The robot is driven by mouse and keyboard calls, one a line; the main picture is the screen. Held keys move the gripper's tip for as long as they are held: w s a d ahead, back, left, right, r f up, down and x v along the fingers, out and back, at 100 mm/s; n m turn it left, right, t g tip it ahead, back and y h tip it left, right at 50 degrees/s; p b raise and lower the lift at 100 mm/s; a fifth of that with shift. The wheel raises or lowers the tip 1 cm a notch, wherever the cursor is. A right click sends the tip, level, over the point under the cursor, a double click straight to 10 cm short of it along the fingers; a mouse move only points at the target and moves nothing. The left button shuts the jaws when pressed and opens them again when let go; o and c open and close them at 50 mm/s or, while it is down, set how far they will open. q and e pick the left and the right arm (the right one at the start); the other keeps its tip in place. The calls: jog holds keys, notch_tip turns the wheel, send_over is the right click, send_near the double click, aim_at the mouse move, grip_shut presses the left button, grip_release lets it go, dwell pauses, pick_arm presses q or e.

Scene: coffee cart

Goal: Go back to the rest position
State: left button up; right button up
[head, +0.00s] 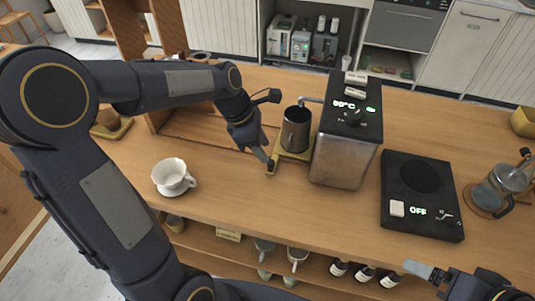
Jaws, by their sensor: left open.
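My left gripper (268,160) is open and empty. It reaches over the wooden counter (230,190), just left of a dark metal pitcher (295,133); I cannot tell whether its fingers touch the yellow stand (294,153) under the pitcher. My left arm stretches across the left half of the head view and is raised over the counter. My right gripper (424,272) shows only partly at the bottom right, by the counter's front edge. Its fingers are too little in view to tell whether they are open or shut.
A metal water boiler (343,155) stands right of the pitcher. A black hot plate (405,175) reading OFF and a glass kettle (492,188) stand further right.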

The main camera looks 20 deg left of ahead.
pick_arm(q)
jog(key=shift+a+r, duration=0.15)
jog(key=shift+r, duration=0.2)
jog(key=s+r+m+t, duration=0.3)
jog(key=s+m+t, duration=0.1)
jog(key=s+m, duration=1.6)
jog(key=shift+s+m, duration=0.15)
jog(key=shift+m, duration=0.15)
